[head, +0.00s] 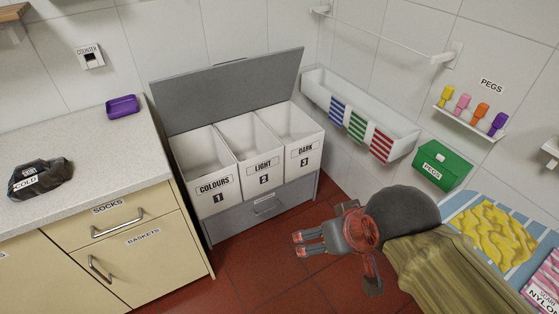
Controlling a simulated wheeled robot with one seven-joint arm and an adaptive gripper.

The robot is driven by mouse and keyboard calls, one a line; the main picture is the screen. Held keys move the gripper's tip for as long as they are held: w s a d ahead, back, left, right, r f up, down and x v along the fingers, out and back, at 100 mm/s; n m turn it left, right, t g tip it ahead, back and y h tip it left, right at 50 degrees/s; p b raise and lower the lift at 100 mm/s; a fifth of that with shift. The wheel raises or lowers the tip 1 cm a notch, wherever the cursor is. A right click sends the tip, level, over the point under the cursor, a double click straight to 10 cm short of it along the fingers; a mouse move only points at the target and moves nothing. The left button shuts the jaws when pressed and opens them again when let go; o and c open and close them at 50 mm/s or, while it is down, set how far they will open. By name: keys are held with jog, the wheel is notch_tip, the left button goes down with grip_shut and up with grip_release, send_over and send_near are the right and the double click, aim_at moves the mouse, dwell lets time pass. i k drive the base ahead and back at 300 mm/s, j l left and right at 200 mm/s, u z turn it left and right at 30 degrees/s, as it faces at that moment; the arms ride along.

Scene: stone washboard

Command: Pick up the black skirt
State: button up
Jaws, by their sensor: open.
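A black, crumpled bundle (45,172) with a white tag reading COLD lies on the left counter and looks like the black skirt. Its full shape is folded up and cannot be made out. My gripper (299,244) is in the lower middle, above the red floor and in front of the laundry bins. Its fingers point left; it is open, with nothing between them. It is well to the right of the black bundle and apart from it.
A purple tray (122,107) sits on the counter (90,140). Three labelled bins (247,165) with a raised grey lid stand in the middle. A white trough (355,110), a green pegs box (441,164) and a yellow cloth (488,236) are at right. Bare counter surrounds the bundle.

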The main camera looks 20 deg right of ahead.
aim_at(37, 177)
jog(key=u, duration=1.55)
